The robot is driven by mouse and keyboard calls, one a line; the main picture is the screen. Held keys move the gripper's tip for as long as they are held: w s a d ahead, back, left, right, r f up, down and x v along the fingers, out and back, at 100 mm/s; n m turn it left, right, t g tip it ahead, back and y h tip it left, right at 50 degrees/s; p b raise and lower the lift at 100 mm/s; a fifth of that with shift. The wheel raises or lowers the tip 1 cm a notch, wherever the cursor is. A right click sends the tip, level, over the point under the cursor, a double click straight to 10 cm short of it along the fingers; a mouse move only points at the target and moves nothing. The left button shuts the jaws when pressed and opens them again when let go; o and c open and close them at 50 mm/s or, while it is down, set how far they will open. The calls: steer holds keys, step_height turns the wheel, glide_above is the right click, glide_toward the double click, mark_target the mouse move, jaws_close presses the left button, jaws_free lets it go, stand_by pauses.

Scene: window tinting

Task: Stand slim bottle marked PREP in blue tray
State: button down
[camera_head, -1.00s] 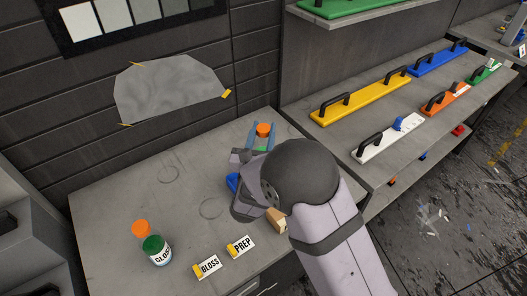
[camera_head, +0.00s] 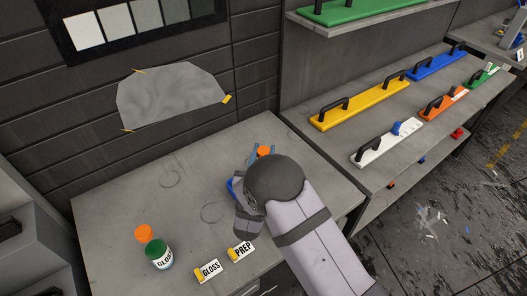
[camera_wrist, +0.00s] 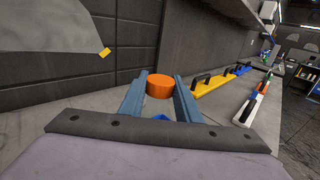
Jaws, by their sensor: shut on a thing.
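My gripper (camera_wrist: 160,92) has its two blue-grey fingers closed on either side of a bottle with an orange cap (camera_wrist: 159,86). In the head view the same orange cap (camera_head: 264,151) shows just beyond my wrist. The bottle's body and any marking on it are hidden, so I cannot read whether it says PREP. A small part of the blue tray (camera_head: 231,187) shows left of my wrist, which covers the rest. A blue patch (camera_wrist: 243,115) also shows by the right finger. I cannot tell whether the bottle touches the tray.
A green-capped GLOSS bottle (camera_head: 158,254) and another orange-capped bottle (camera_head: 143,233) stand at the bench's left. GLOSS (camera_head: 208,271) and PREP (camera_head: 242,250) cards lie at the front. A rack of coloured handled tools (camera_head: 359,101) stands right. The bench's back left is clear.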

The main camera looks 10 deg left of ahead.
steer(key=shift+f+b, duration=0.2)
steer(key=shift+b, duration=0.1)
steer(key=c, duration=1.3)
jaws_free()
steer(key=shift+r+p, duration=0.2)
steer(key=shift+p, duration=0.1)
steer(key=shift+s+f, duration=0.1)
steer(key=shift+s, duration=0.15)
steer(key=s+b, duration=0.4)
steer(key=s, duration=0.7)
steer(key=shift+s, duration=0.3)
steer(key=shift+d, duration=0.1)
